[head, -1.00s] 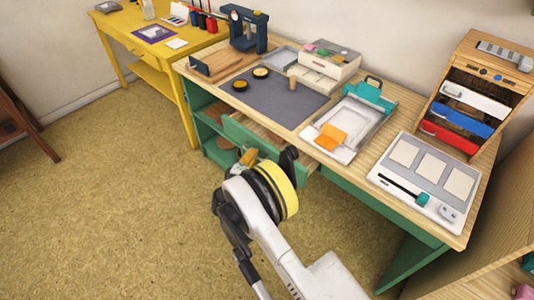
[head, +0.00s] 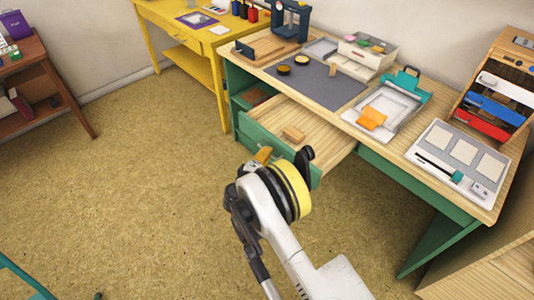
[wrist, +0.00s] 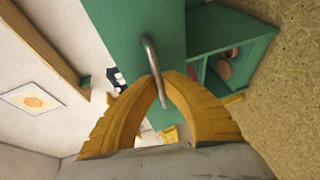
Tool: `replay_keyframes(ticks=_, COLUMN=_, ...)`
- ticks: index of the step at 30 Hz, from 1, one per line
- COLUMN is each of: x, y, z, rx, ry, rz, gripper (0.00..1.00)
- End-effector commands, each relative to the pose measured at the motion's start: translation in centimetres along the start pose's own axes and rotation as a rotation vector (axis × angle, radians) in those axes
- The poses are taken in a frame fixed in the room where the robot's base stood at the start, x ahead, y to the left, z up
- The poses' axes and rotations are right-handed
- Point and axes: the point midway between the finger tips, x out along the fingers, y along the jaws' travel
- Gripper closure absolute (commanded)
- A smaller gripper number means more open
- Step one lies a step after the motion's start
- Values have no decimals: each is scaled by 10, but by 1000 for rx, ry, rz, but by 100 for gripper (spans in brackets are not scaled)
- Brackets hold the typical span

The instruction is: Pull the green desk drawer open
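The green desk drawer (head: 268,141) stands well out from the desk in the head view, with its pale wooden inside showing. Its green front (wrist: 130,28) also shows in the wrist view, with a curved metal handle (wrist: 150,55) on it. My gripper (wrist: 166,77) has its yellow fingers closed together around this handle, and the handle's lower end shows in the gap between them. In the head view my gripper (head: 262,155) is at the drawer front, and my arm hides part of that front.
The desk top (head: 372,132) holds a grey mat (head: 318,87), a teal-clipped tray (head: 390,103) and a white panel (head: 455,150). A yellow table (head: 205,42) stands behind at left, and a brown shelf (head: 40,70) further left. The floor left of the drawer is clear.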

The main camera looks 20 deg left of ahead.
Motion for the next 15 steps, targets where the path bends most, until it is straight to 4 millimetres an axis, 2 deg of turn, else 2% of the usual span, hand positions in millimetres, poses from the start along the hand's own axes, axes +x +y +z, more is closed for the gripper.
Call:
replay_keyframes(ticks=8, x=0, y=1, z=-2, rx=-1, ry=4, rz=1, gripper=100)
replay_keyframes(ticks=9, x=0, y=1, z=-2, rx=-1, ry=4, rz=1, gripper=81)
replay_keyframes(ticks=10, x=0, y=1, z=-2, rx=-1, ry=4, rz=1, gripper=72)
replay_keyframes(ticks=15, x=0, y=0, z=-1, rx=-1, ry=2, rz=1, gripper=70)
